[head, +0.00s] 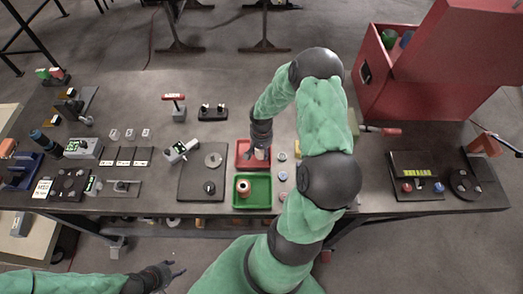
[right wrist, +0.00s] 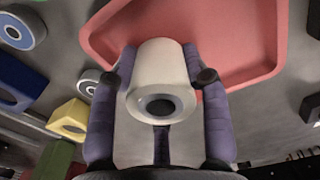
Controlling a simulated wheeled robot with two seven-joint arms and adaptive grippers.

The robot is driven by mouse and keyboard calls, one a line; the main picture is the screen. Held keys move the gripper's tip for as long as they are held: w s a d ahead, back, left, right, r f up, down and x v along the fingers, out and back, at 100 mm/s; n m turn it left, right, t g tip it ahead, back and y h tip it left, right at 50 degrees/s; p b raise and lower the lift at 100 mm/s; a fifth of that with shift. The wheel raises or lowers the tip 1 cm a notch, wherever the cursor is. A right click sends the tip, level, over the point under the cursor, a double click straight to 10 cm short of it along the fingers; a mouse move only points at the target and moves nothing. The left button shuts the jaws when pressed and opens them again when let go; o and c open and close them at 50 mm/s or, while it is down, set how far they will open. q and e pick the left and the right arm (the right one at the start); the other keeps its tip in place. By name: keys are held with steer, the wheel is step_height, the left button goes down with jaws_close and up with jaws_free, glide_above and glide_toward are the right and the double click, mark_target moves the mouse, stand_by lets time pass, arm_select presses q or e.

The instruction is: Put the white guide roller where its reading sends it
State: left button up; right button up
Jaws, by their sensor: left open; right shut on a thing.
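The white guide roller (right wrist: 165,58) is a short white cylinder with a dark bore, between the purple fingers of my right gripper (right wrist: 160,85). My right gripper (head: 261,146) is shut on it and points down at the red tray (head: 243,162). The arm hides part of the tray. In the right wrist view the red tray (right wrist: 265,45) lies beyond the roller; I cannot tell whether they touch. The green tray (head: 252,206) sits in front of the red one and holds a tan, dark-centred roller (head: 243,187). My left gripper (head: 174,269) is open and empty, off the table's front edge.
A dark plate with round parts (head: 190,192) lies left of the trays. Small round pieces (head: 282,156) line the trays' right side.

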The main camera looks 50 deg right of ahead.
steer(key=o, duration=1.3)
steer(key=shift+c, duration=0.2)
steer(key=shift+r, duration=0.1)
steer(key=shift+r+p, duration=0.25)
steer(key=shift+p, duration=0.05)
step_height(320, 180, up, 12)
steer(key=shift+f, duration=0.2)
